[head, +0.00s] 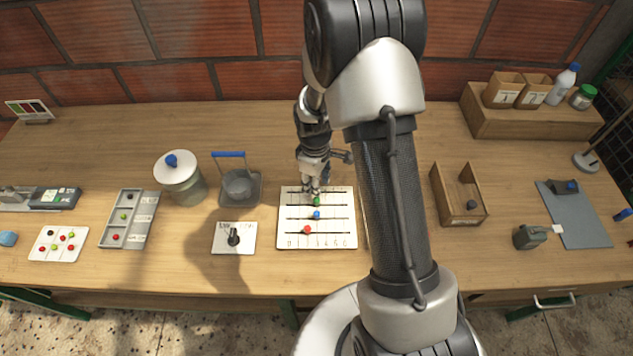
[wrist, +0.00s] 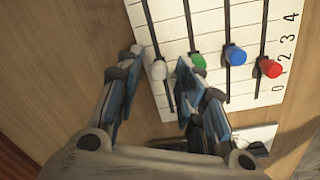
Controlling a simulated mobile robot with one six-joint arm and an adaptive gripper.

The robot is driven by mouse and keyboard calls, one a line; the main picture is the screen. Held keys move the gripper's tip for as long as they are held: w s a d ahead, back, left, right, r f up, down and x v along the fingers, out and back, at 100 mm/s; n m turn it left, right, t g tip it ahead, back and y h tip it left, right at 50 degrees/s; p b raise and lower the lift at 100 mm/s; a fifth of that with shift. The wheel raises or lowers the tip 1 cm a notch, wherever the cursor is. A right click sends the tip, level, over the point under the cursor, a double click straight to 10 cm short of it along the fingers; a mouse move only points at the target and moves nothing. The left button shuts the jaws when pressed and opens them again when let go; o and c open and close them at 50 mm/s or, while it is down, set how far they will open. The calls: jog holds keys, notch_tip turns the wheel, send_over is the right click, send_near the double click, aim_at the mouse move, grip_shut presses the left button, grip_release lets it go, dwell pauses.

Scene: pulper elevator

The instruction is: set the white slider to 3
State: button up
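The slider board (head: 345,242) is a white panel with parallel dark slots and a printed number scale. It also shows in the wrist view (wrist: 210,25). The white slider knob (wrist: 159,70) sits on the slot nearest my gripper; exactly which number it lines up with I cannot tell. My gripper (wrist: 162,62) is open, with one finger on either side of the white knob and visible gaps between. In the head view my gripper (head: 311,186) is over the board's far edge and hides the white knob. Green (wrist: 198,62), blue (wrist: 235,55) and red (wrist: 269,68) knobs sit on the other slots.
A black knob on a white plate (head: 222,246) is left of the board. A grey basket with a blue handle (head: 229,155) and a lidded jar (head: 182,190) stand behind it. A wooden tray (head: 444,190) is to the right. The bench front is clear.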

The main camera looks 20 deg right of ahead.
notch_tip(320, 180, up, 8)
jog(key=shift+a+f, duration=0.1)
jog(key=shift+f, duration=0.1)
dwell(0.6)
jog(key=s+a+r+m+t, duration=0.1)
jog(key=s+a+r+m, duration=0.1)
jog(key=s+r, duration=0.45)
jog(key=s+a+r+m+t, duration=0.1)
jog(key=s+a+r+m, duration=0.15)
jog(key=r, duration=0.75)
jog(key=s+a+r+m+t, duration=0.1)
jog(key=s+r+m, duration=0.1)
jog(key=s, duration=0.5)
jog(key=s+r+m+t, duration=0.1)
jog(key=s+r, duration=0.2)
jog(key=s, duration=0.4)
jog(key=shift+s+a+r+m, duration=0.15)
jog(key=shift+a+r+m, duration=0.2)
jog(key=shift+a+r, duration=0.05)
